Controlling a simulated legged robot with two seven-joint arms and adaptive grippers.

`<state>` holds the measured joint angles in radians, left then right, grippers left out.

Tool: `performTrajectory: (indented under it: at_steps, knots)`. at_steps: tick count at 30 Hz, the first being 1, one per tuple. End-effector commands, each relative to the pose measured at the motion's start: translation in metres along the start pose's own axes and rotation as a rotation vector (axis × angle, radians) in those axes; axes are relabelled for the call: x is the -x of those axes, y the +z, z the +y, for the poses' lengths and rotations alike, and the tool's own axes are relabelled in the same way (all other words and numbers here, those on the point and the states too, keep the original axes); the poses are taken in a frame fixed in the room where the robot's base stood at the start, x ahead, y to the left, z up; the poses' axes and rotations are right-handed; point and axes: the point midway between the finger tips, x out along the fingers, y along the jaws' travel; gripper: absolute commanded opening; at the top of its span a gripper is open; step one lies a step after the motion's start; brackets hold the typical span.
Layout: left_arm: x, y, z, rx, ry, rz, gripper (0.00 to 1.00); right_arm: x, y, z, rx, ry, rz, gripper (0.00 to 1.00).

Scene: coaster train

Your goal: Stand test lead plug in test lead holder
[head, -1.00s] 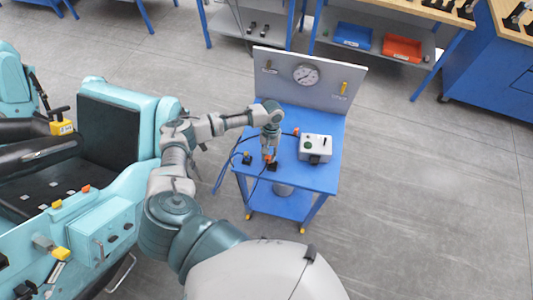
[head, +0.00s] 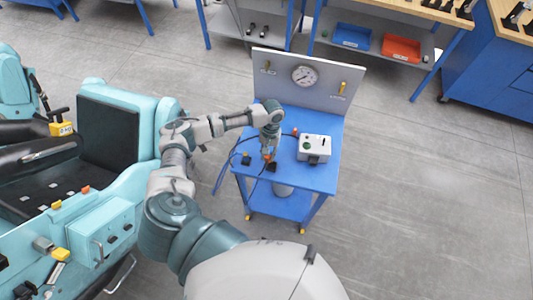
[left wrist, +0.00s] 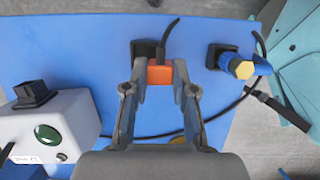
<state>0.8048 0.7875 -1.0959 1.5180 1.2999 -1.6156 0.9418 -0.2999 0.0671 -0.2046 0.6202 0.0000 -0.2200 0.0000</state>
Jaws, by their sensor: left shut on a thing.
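The test lead plug is an orange block (left wrist: 160,73) with a black cable coming out of it. My left gripper (left wrist: 160,92) is shut on it, one finger on each side. In the head view the left gripper (head: 268,150) is low over the blue cart top, with the orange plug (head: 267,157) at its tips. A black holder (left wrist: 143,48) is right by the plug, partly hidden behind it; it also shows in the head view (head: 272,167). I cannot tell whether the plug is seated in it. My right gripper is not in view.
A white box with a green button (head: 314,148) sits on the blue cart (head: 318,178). A grey panel with a gauge (head: 304,76) rises behind. A teal seat machine (head: 130,102) is at left.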

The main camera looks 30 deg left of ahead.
Motion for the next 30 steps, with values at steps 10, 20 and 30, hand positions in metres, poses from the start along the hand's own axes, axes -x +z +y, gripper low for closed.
performTrajectory:
  at_steps: [10, 20, 30]
  knots:
    - [-0.001, -0.001, -0.001, -0.002, 0.004, -0.002, 0.0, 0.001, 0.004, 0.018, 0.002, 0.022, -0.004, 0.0]
    - [-0.002, 0.002, 0.006, -0.002, 0.004, -0.001, 0.0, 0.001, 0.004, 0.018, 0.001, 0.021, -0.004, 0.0]
    - [-0.002, 0.004, 0.014, -0.002, 0.002, -0.001, 0.0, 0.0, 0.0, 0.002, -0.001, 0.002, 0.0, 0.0]
